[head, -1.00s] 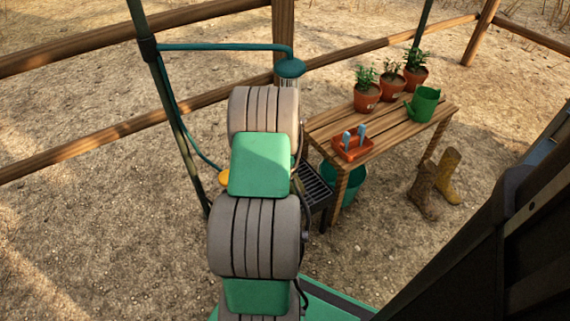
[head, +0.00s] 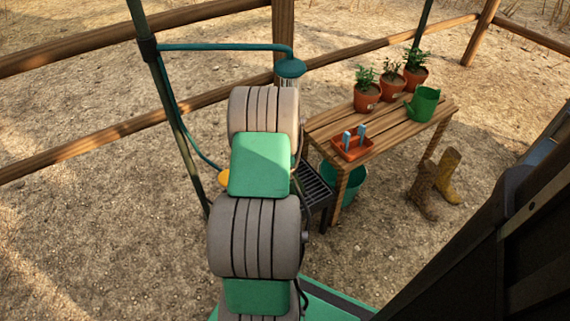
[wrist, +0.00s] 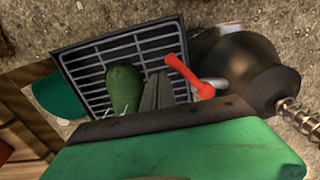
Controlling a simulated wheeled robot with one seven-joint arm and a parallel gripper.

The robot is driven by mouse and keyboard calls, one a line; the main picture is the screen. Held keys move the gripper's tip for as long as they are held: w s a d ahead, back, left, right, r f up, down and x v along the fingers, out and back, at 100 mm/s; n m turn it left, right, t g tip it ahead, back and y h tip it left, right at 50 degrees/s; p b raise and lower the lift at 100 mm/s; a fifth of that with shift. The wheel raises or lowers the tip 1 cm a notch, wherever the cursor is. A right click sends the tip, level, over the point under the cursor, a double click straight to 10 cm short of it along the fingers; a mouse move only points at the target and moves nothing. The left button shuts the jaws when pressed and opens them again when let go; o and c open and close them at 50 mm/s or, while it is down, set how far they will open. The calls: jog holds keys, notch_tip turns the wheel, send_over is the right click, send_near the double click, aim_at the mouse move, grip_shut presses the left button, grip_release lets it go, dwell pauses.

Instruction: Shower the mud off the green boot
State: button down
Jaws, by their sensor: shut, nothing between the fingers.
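The green boot (wrist: 125,88) stands on a dark metal grate (wrist: 90,62) in the wrist view, seen from above. Its visible top looks plain green; its lower part is hidden. My gripper (wrist: 160,88) is shut and empty, just right of the boot. A red lever (wrist: 188,74) on a pale metal fitting is close to the right of my fingers; I cannot tell whether they touch. In the head view the teal shower head (head: 291,68) hangs from its pipe, with faint pale streaks below it. My arm hides the boot and gripper there.
A wooden bench (head: 400,132) holds potted plants (head: 367,97), a green watering can (head: 424,103) and an orange tray (head: 352,147). A teal bucket (head: 355,180) is under it. A wooden fence runs behind.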

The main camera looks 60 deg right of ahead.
jog(key=shift+a, duration=0.1)
jog(key=shift+w+a+r+p, duration=0.1)
jog(key=shift+w+a+p, duration=0.05)
jog(key=shift+a+p, duration=0.15)
jog(key=shift+w+a+p, duration=0.2)
jog(key=shift+a+p, duration=0.2)
jog(key=shift+a, duration=0.6)
jog(key=shift+w+a+p, duration=0.2)
jog(key=shift+a+p, duration=0.2)
jog(key=shift+a, duration=0.55)
jog(key=r+p, duration=0.1)
jog(key=r, duration=0.1)
jog(key=r+p, duration=0.4)
jog(key=shift+s+d, duration=0.2)
jog(key=shift+d, duration=0.2)
jog(key=shift+f, duration=0.1)
